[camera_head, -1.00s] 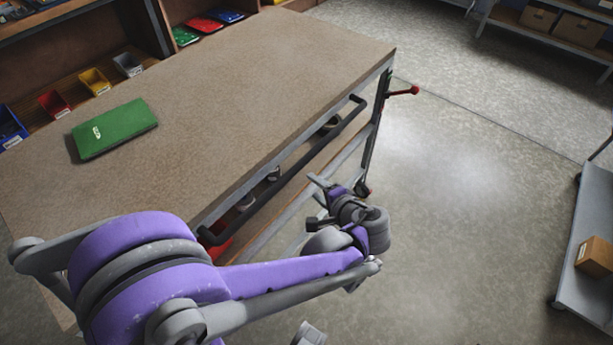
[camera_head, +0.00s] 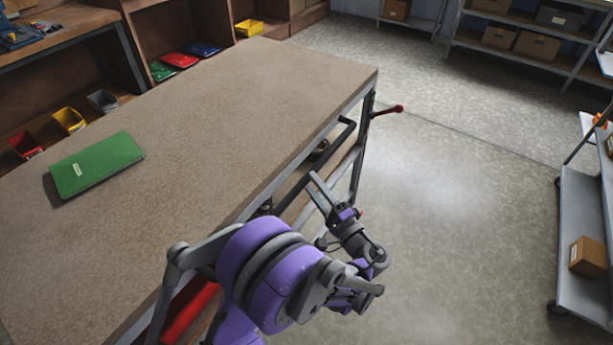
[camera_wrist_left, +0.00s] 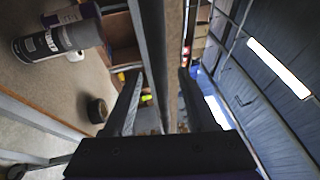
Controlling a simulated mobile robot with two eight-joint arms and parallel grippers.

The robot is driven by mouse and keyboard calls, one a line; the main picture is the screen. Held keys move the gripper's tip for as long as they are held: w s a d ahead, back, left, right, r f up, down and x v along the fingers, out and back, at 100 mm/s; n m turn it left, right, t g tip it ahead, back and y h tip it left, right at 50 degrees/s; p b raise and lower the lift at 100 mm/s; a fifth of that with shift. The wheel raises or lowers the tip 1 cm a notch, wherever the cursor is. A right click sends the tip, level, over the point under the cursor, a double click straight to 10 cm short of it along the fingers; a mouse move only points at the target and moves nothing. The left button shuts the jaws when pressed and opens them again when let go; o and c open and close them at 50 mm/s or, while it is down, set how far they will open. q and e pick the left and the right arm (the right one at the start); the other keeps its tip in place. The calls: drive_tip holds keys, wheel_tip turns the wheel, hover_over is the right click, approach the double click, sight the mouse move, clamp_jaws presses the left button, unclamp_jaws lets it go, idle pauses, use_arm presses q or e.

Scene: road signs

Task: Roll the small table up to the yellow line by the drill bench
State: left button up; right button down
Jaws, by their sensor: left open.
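The small table (camera_head: 235,120) has a brown speckled top, a dark push bar (camera_head: 342,135) along its near right side and a lower shelf. My left gripper (camera_head: 314,184) is at that side, below the top's edge, with its fingers pointing toward the table. In the left wrist view, the two open fingers (camera_wrist_left: 162,95) stand apart with a long grey bar (camera_wrist_left: 150,45) running between them. I cannot tell whether either finger touches it. My right gripper is not in view. I see no yellow line and no drill bench.
A green book (camera_head: 97,165) lies on the tabletop. A grey spray can (camera_wrist_left: 55,42) and a roll of tape (camera_wrist_left: 97,110) are on the shelf below. Floor to the right is open up to a shelf cart (camera_head: 572,240).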

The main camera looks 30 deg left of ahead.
sight(307, 177)
use_arm(q)
drive_tip(key=shift+x, duration=1.9)
clamp_jaws()
